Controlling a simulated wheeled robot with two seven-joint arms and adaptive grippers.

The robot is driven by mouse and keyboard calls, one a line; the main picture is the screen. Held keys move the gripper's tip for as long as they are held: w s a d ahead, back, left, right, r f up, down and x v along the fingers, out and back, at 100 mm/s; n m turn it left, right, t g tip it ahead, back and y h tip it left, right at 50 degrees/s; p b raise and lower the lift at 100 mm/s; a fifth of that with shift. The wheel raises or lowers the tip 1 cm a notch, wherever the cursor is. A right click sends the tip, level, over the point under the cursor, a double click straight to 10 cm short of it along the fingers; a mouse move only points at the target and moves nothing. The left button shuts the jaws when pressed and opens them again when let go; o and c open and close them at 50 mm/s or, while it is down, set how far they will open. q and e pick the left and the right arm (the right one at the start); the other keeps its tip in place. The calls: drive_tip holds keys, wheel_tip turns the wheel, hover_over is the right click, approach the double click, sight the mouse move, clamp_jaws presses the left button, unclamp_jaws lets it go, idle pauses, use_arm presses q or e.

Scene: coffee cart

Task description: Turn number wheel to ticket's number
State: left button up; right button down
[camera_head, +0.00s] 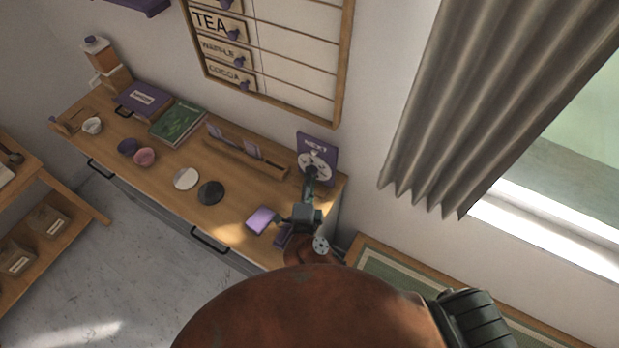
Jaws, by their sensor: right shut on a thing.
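The number wheel is a pale disc (315,160) on a purple upright sign (318,143) marked "NEXT", at the right end of the wooden counter. My right gripper (310,173) reaches up to the lower part of the disc and is shut there; the fingertips are small and partly merge with the wheel. The wheel's numbers are too small to read. My left gripper is not in view.
A lilac-topped box (262,220) sits at the counter's front edge beside my right arm. A black disc (211,192), a white disc (186,179), a green book (178,124) and bowls (145,157) lie further left. A menu board (290,50) hangs behind; a curtain (470,90) is at right.

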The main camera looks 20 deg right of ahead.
drive_tip(key=c, duration=1.6)
unclamp_jaws()
drive_tip(key=shift+v, duration=3.75)
